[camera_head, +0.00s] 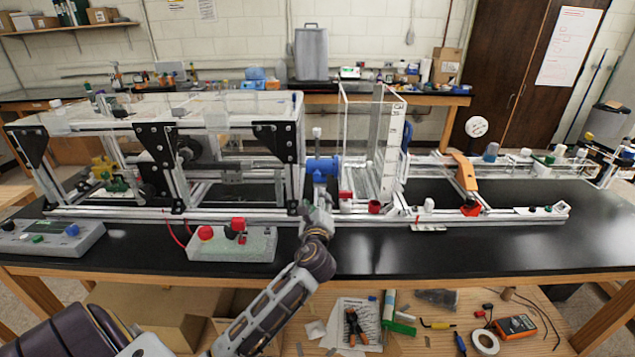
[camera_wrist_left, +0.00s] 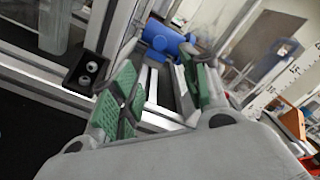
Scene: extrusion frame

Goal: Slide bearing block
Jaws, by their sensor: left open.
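My left gripper (camera_head: 316,212) is at the front rail of the aluminium extrusion frame (camera_head: 250,213), just below a blue cylindrical fitting (camera_head: 322,166). In the left wrist view its green-padded fingers (camera_wrist_left: 158,88) are apart, with rails and the blue fitting (camera_wrist_left: 163,38) beyond them. No held object shows between them. A black bracket with two round holes (camera_wrist_left: 88,70) is on the frame left of the fingers. I cannot tell for certain which part is the bearing block. An orange arm with a red foot (camera_head: 464,172) stands on the rails farther right. My right gripper is not in view.
A grey control box with red knobs (camera_head: 232,244) sits left of the gripper. Another box with a blue knob (camera_head: 50,238) is at the far left. A clear upright tank (camera_head: 362,140) stands behind. The black bench top (camera_head: 450,250) is clear at front right.

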